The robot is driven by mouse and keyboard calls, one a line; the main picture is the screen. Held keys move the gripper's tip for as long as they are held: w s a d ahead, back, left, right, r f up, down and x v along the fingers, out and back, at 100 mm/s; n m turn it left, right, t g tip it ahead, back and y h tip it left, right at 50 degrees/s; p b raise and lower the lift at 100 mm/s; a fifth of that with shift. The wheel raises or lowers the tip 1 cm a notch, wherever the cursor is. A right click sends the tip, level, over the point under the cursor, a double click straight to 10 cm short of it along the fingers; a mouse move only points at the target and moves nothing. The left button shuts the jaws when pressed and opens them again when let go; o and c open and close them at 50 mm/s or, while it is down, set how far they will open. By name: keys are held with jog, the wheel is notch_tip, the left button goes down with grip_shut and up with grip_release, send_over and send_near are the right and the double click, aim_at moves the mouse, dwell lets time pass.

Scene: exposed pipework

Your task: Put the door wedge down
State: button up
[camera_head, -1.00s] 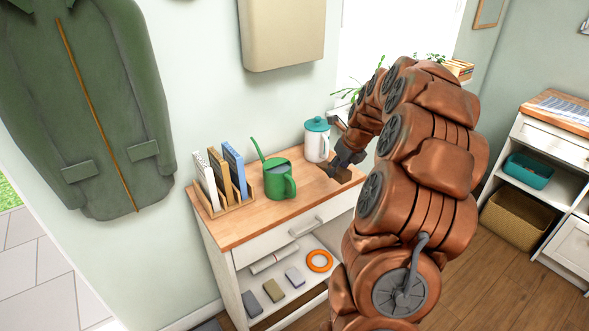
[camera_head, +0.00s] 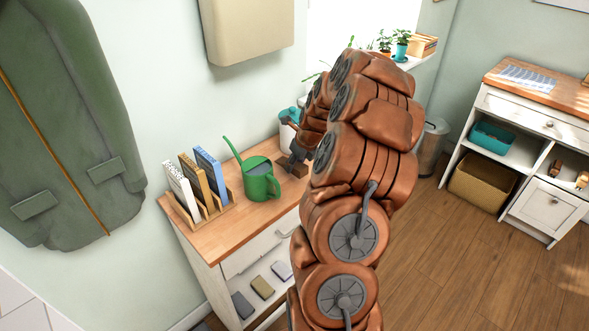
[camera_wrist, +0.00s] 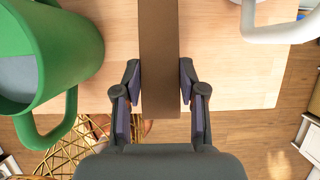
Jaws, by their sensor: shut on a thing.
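The door wedge (camera_wrist: 160,55) is a long brown piece between the fingers of my gripper (camera_wrist: 161,95) in the wrist view. My gripper is shut on it, with a finger on each side. In the head view my gripper (camera_head: 296,158) is low over the right end of the wooden cabinet top (camera_head: 215,238), right of the green watering can. The wedge shows there only as a small brown bit, partly hidden by the gripper. I cannot tell whether the wedge touches the top.
The green watering can (camera_head: 258,180) stands close left of my gripper; it also shows in the wrist view (camera_wrist: 60,50). A white jug with a teal lid (camera_head: 290,114) stands behind, partly hidden. Books in a rack (camera_head: 195,185) stand at the left end. The cabinet's front strip is clear.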

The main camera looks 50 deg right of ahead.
jog(key=shift+f+p, duration=0.45)
jog(key=shift+f, duration=1.25)
jog(key=shift+f, duration=0.15)
jog(key=o, duration=1.1)
jog(key=shift+o, duration=0.2)
